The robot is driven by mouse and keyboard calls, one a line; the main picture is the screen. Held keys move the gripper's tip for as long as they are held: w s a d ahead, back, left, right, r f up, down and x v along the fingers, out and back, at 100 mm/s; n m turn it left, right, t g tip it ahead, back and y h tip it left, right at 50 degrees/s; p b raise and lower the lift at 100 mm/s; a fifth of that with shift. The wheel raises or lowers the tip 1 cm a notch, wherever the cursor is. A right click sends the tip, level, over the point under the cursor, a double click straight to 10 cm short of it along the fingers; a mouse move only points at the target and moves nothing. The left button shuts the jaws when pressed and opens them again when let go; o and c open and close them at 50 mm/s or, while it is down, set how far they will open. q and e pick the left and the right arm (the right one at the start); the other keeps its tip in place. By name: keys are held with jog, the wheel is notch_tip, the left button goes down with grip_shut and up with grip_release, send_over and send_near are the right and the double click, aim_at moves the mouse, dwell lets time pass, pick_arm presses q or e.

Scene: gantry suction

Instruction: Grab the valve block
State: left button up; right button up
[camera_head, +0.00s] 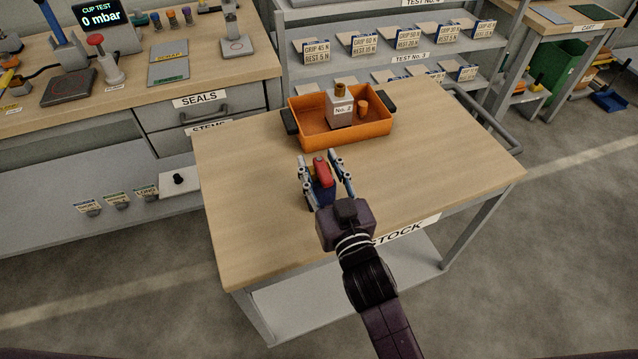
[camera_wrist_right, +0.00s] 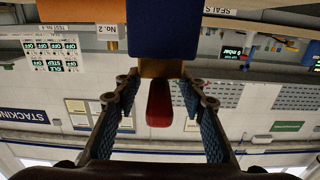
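The valve block, a blue block with a red handle on top (camera_head: 324,190), is on the wooden stock table. In the right wrist view its blue body (camera_wrist_right: 162,30) is at the top, with a brass-coloured part and the red handle (camera_wrist_right: 159,103) below. My right gripper (camera_head: 325,160) is over it, with one finger on each side of the red handle. The fingers (camera_wrist_right: 159,83) are apart, with visible gaps beside the handle. The block's lower part is partly hidden by my gripper in the head view. My left gripper is not in view.
An orange tray (camera_head: 350,137) with dark handles stands behind the block. The table (camera_head: 430,150) is clear left and right. A seals bench (camera_head: 205,75) and shelves (camera_head: 400,60) stand beyond.

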jog(key=shift+w+a, duration=0.1)
jog(key=shift+w, duration=0.1)
grip_shut()
jog(key=shift+f, duration=0.1)
jog(key=shift+r, duration=0.2)
dwell(0.3)
